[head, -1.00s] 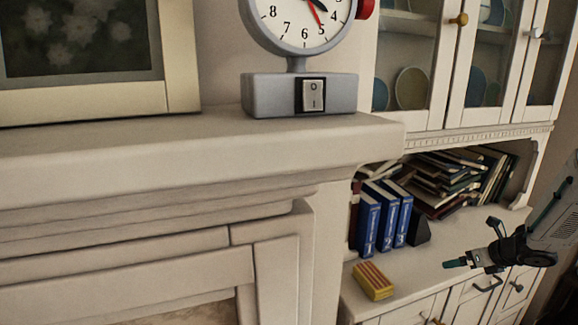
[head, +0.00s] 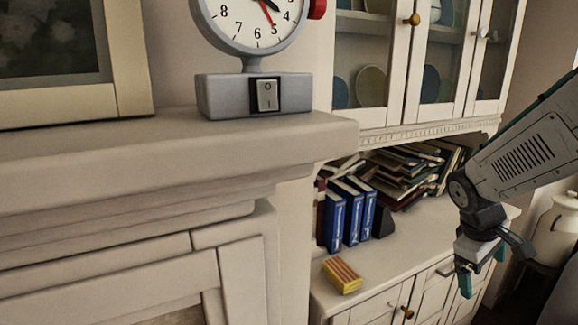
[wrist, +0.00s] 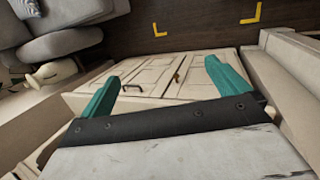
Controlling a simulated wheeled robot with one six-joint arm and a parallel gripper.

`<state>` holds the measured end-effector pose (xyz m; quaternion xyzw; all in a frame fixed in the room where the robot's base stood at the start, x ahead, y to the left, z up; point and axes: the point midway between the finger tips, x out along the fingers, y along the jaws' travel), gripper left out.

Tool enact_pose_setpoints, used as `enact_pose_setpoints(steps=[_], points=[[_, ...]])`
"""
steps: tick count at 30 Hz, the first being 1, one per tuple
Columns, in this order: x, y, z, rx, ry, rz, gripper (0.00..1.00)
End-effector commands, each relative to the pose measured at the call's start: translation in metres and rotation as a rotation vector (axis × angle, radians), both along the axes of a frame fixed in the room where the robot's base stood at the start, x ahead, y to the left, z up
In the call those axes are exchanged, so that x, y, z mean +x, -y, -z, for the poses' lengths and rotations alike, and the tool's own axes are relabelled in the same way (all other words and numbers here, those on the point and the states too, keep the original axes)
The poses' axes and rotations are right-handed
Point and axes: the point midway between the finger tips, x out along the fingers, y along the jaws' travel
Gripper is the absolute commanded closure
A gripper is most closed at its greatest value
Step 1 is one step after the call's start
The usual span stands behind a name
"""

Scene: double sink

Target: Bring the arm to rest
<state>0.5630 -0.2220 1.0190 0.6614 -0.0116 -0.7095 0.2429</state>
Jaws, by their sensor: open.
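My gripper (head: 482,275) hangs at the right of the head view, pointing down in front of the cabinet's lower doors. In the wrist view its two teal fingers (wrist: 168,80) stand wide apart with nothing between them. Beyond the fingers the wrist view shows the cream cabinet doors (wrist: 165,72) and the floor. My arm reaches in from the right edge of the head view, and the gripper appears clear of the cabinet.
A grey clock (head: 254,95) stands on the mantel (head: 150,150). Blue binders (head: 350,212), a yellow striped box (head: 342,275) and piled books (head: 405,170) sit on the cabinet counter. A cream jug (head: 556,232) stands at far right; the wrist view shows dark floor (wrist: 200,18).

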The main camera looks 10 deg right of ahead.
Motion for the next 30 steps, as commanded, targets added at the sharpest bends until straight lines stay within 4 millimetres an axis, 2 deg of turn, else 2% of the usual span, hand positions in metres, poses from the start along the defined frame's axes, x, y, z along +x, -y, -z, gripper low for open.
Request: enact_pose_setpoints(steps=[1, 6, 9, 12, 17, 21, 30], points=[[-0.018, -0.024, -0.012, 0.035, 0.019, 0.095, 0.0], [-0.078, -0.1, -0.037, 0.181, 0.039, 0.372, 0.0], [-0.108, -0.139, -0.049, 0.265, 0.046, 0.445, 0.0], [-0.129, -0.167, -0.059, 0.332, 0.069, 0.435, 0.0], [-0.142, -0.186, -0.072, 0.373, 0.146, 0.361, 0.0], [-0.144, -0.19, -0.081, 0.38, 0.183, 0.319, 0.0], [-0.144, -0.191, -0.081, 0.381, 0.184, 0.314, 0.0]])
